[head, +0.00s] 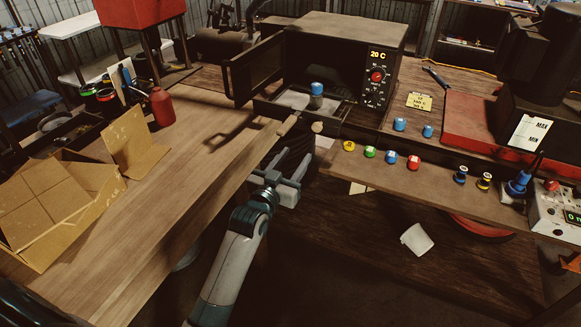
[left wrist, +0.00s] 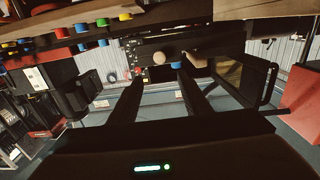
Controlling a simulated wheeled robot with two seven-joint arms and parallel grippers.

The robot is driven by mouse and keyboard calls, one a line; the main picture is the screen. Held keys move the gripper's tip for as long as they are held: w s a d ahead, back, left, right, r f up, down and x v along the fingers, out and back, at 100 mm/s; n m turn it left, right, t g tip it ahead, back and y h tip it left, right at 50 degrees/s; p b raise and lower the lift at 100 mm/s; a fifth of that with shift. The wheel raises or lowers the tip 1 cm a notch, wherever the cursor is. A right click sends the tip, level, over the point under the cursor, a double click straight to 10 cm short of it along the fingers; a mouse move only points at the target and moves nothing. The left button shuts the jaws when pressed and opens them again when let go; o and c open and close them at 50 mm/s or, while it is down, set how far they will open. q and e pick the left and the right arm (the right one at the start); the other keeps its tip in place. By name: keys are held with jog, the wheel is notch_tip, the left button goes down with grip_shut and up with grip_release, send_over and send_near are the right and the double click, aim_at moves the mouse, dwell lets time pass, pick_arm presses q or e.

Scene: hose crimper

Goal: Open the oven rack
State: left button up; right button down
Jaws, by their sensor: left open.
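The dark oven (head: 345,60) stands on the bench with its door (head: 257,72) swung open to the left. The oven rack (head: 302,101) is a shallow tray sticking out of the oven front, and a blue-capped grey cylinder (head: 316,95) stands on it. A light round knob (head: 317,127) is at the rack's front; it also shows in the left wrist view (left wrist: 159,58). My left gripper (head: 290,158) is open and empty, just below and in front of the rack front. In the left wrist view its fingers (left wrist: 160,84) point toward the knob, apparently apart from it. My right gripper is not seen.
Several coloured fittings (head: 370,154) line the bench's front right edge. A cardboard box (head: 60,205) and a red bottle (head: 162,106) are on the left. The left tabletop's middle is clear.

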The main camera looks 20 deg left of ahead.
pick_arm(q)
jog(key=shift+s, duration=1.05)
jog(key=s+d+f+g, duration=0.1)
jog(key=s+f+g, duration=0.25)
jog(key=f, duration=1.35)
jog(key=s+d+f+g, duration=0.1)
jog(key=s+f+g, duration=0.3)
jog(key=f, duration=1.4)
jog(key=s+f+g+b, duration=0.1)
jog(key=s+f+g, duration=0.1)
jog(key=s+f, duration=0.9)
jog(key=s+f+m+g, duration=0.1)
jog(key=s+f+g, duration=0.3)
jog(key=s+f, duration=1.5)
jog(key=s+f+g, duration=0.1)
jog(key=s+f, duration=0.1)
jog(key=s, duration=0.9)
jog(key=s+a+f+m+g, duration=0.1)
jog(key=s+f+g, duration=0.1)
jog(key=s, duration=1)
jog(key=shift+y+b, duration=0.3)
jog(key=shift+g, duration=0.25)
